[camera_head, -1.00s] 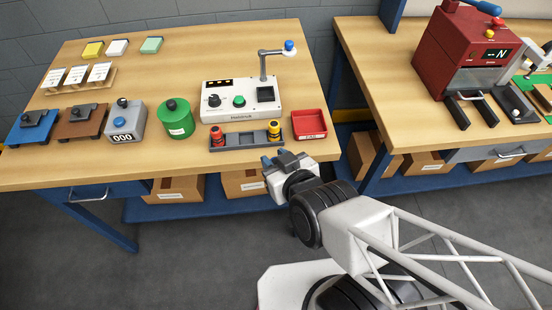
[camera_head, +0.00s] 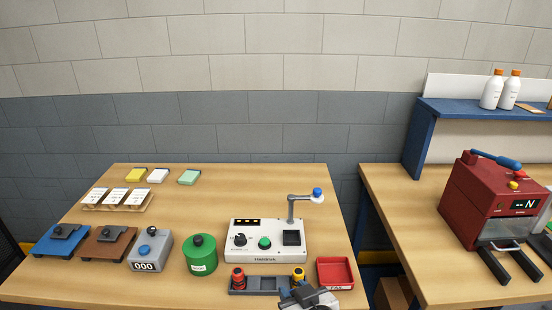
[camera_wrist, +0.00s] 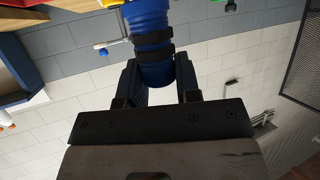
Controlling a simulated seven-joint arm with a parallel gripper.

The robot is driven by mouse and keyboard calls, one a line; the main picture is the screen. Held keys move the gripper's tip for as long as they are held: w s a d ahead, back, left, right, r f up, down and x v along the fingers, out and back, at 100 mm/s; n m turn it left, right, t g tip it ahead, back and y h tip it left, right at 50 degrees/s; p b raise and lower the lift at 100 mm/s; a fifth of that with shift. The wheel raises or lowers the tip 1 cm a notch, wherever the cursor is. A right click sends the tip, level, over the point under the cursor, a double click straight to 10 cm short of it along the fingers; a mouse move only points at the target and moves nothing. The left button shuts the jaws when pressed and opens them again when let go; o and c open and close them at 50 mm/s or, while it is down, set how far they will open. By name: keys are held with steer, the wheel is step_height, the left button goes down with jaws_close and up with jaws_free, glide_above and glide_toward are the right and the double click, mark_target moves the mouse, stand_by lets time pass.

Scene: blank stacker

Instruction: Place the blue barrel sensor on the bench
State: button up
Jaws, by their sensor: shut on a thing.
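My gripper (camera_wrist: 155,72) is shut on the blue barrel sensor (camera_wrist: 151,30), a blue cylinder with dark bands, seen between the two fingers in the wrist view. In the head view my gripper (camera_head: 307,297) is at the bottom edge, at the front of the wooden bench (camera_head: 105,285). It is close to the right end of the dark rack, and the sensor cannot be made out there.
The dark rack (camera_head: 266,284) holds a red barrel (camera_head: 238,279) and a yellow barrel (camera_head: 298,274) with a gap between. Behind stands a white tester (camera_head: 270,249) with a raised arm. A red tray (camera_head: 335,273) is right, a green canister (camera_head: 201,257) left.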

steer(key=w+r+m+h, duration=0.1)
steer(key=w+r, duration=0.3)
steer(key=w, duration=0.7)
steer(key=w+d+r, duration=0.1)
steer(key=w+r, duration=0.3)
steer(key=w, duration=0.7)
steer(key=w+r+m+h, duration=0.1)
steer(key=w+r, duration=0.2)
steer(key=w, duration=0.9)
steer(key=w+d+m+h, duration=0.1)
steer(key=w+d, duration=0.4)
steer(key=w, duration=0.8)
steer(key=w+d+f+h, duration=0.1)
steer(key=w+d+f, duration=0.1)
steer(key=d, duration=0.2)
steer(key=w+d+f+m+t, duration=0.1)
steer(key=w+d+f, duration=0.1)
steer(key=w+d, duration=0.1)
steer(key=shift+d+f+h, duration=0.25)
steer(key=shift+d+h, duration=0.15)
steer(key=shift+d, duration=0.3)
